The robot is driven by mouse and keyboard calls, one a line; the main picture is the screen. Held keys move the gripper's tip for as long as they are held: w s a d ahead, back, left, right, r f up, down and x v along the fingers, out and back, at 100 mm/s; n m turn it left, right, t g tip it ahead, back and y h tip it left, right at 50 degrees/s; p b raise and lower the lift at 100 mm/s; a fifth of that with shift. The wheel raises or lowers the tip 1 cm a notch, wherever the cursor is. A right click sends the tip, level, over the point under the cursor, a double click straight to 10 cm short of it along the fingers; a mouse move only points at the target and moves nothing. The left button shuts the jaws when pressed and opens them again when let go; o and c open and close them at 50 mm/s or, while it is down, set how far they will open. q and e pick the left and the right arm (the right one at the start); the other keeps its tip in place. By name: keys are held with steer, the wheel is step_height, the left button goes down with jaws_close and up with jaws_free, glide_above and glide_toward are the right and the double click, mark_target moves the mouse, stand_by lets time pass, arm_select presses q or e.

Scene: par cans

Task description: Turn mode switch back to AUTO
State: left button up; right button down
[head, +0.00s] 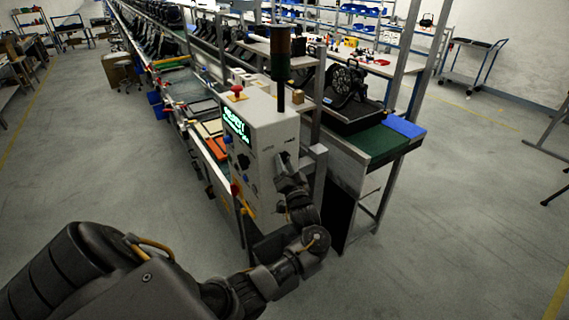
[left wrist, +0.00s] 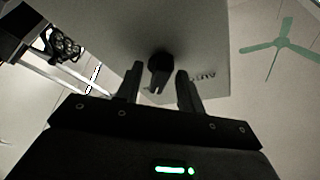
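The mode switch is a black knob (left wrist: 160,70) on the pale face of the control box (head: 262,150). In the head view the knob (head: 283,157) is mostly covered by my gripper. My left gripper (head: 284,168) is at the box face, pointing at the knob. In the left wrist view the left gripper (left wrist: 157,86) is open, with one finger on each side of the knob and a gap showing at both sides. My right gripper is not in view.
The box carries a lit green display (head: 237,131), a red button (head: 237,89) on top and a dark signal post (head: 280,70). A conveyor with a stage light (head: 344,84) and a blue pad (head: 404,127) stands to the right.

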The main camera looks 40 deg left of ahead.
arm_select(q)
steer(key=shift+c, duration=0.5)
jaws_close()
steer(key=n+g+y+b, duration=0.1)
steer(key=n+g+b, duration=0.2)
steer(key=n+b, duration=0.4)
steer(key=n+g+y+b, duration=0.1)
steer(key=n+g+b, duration=0.2)
steer(key=n+b, duration=0.4)
steer(key=w+n+g+y+b, duration=0.1)
steer(key=n+g+b, duration=0.2)
steer(key=n+b, duration=0.4)
steer(key=shift+d+f+g+y+b, duration=0.2)
steer(key=shift+f+g+y+b, duration=0.15)
steer(key=shift+b, duration=2.1)
steer(key=shift+n+g+b, duration=0.25)
steer(key=shift+n+b, duration=0.05)
steer(key=shift+b, duration=0.05)
steer(key=shift+r+n+b, duration=0.25)
steer(key=shift+n+b, duration=0.45)
